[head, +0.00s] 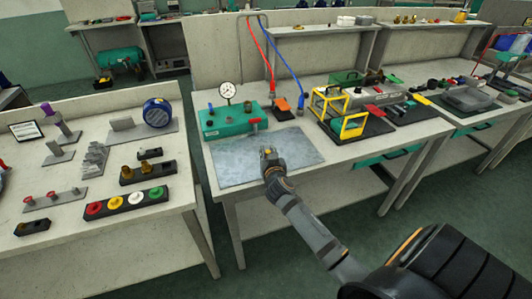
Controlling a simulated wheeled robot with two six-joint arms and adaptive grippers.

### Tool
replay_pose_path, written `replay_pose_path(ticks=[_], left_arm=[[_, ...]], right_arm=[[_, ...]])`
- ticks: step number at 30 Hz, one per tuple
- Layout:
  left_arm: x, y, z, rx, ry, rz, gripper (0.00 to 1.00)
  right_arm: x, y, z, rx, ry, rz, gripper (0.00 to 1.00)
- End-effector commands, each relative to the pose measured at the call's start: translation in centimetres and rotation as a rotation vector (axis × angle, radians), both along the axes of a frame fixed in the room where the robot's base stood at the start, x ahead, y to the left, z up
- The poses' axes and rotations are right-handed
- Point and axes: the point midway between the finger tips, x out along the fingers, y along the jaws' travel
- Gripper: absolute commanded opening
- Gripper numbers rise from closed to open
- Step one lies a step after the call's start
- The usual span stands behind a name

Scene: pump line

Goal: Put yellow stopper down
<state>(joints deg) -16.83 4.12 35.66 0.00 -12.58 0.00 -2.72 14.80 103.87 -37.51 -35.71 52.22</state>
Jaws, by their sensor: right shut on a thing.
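My right gripper (268,153) reaches in from the lower right. It is over the grey mat (228,166) on the middle bench, and its fingers are shut on a small yellow piece, the yellow stopper (268,151). The gripper hides most of the stopper, and I cannot tell whether it touches the mat. I cannot tell whether these are stoppers or coloured seats. My left gripper is not in view.
A teal box (222,123) with a gauge (227,90) stands behind the mat. Yellow-framed fixtures (353,127) stand to its right. The left bench (60,250) holds several small blocks and a blue reel (158,112). A floor gap separates the benches. The mat's left part is clear.

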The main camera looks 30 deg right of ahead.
Motion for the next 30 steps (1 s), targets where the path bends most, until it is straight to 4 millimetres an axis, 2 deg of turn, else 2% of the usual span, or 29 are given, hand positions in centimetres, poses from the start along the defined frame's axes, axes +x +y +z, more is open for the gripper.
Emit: replay_pose_path(ticks=[2,6,7,12,23,26,30], left_arm=[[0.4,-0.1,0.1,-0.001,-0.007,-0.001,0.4],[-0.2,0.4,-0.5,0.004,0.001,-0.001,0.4],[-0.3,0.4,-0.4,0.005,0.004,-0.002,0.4],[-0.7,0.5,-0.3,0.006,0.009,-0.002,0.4],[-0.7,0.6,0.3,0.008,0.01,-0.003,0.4],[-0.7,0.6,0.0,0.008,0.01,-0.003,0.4],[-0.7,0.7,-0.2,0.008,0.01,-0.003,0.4]], right_arm=[[0.0,0.0,0.0,0.0,0.001,0.0,0.03],[0.0,0.0,-0.5,0.0,0.0,0.0,0.03],[0.0,0.0,-0.4,0.0,0.0,0.0,0.23],[0.0,0.0,-0.3,0.0,0.0,0.001,0.43],[-0.2,0.1,0.3,0.0,0.0,0.001,0.43],[-1.9,0.9,0.4,0.0,0.001,0.002,0.43],[-5.2,2.4,1.0,0.003,0.001,0.002,0.43]])
